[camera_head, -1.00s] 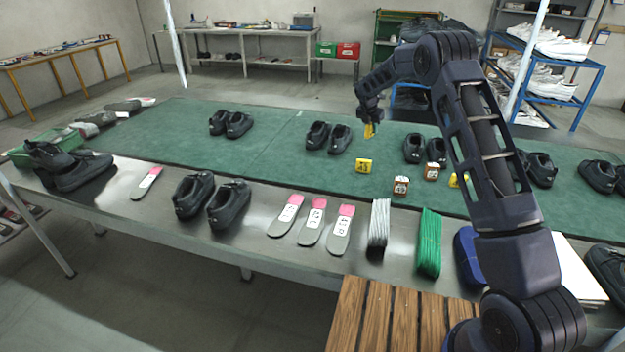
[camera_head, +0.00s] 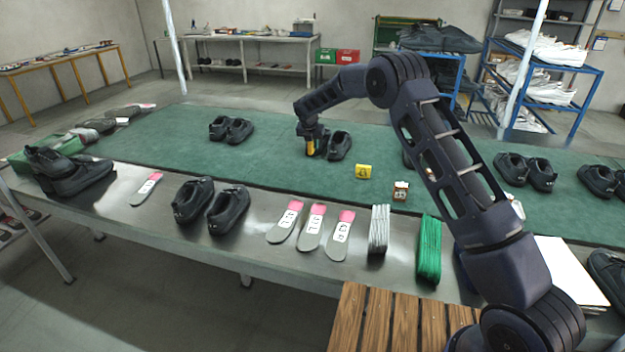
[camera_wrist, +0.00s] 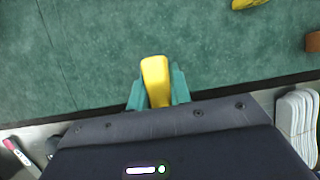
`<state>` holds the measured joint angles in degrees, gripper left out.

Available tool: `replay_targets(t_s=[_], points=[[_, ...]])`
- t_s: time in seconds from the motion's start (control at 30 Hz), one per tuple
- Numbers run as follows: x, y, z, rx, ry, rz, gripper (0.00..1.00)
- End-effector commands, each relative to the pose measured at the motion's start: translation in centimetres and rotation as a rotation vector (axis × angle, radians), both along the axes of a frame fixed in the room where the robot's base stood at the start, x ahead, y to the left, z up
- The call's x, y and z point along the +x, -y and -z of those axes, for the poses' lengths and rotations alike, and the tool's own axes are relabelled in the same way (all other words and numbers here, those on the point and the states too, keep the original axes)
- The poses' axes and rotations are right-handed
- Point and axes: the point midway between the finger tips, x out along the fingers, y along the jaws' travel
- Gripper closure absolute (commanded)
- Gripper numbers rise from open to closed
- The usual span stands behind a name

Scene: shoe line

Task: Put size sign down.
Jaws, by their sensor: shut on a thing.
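My gripper (camera_head: 311,146) is shut on a yellow size sign (camera_head: 310,149), held above the green mat (camera_head: 270,150) in front of a pair of black shoes (camera_head: 339,146). In the wrist view the yellow sign (camera_wrist: 156,80) stands between the two teal fingers of my gripper (camera_wrist: 158,88), with bare green mat beyond it. Its number is not visible. Another yellow size sign (camera_head: 363,171) stands on the mat to the right. A brown and white sign (camera_head: 400,191) stands further right.
Several grey insoles with pink ends (camera_head: 312,228) lie on the metal edge of the table. More black shoes (camera_head: 231,129) stand on the mat at left. The mat between the pairs is clear.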

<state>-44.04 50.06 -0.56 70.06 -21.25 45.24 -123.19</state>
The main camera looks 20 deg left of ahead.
Motion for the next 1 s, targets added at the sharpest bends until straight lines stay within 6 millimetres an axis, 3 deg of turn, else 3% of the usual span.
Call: replay_targets(t_s=[0.3, 0.5, 0.87, 1.0], points=[[0.0, 0.0, 7.3, -0.003, -0.002, 0.001, 1.0], [0.0, 0.0, 10.9, -0.001, 0.0, 0.001, 1.0], [0.0, 0.1, 13.5, -0.001, 0.0, 0.001, 1.0], [0.1, 0.1, 15.5, -0.002, -0.001, 0.002, 1.0]])
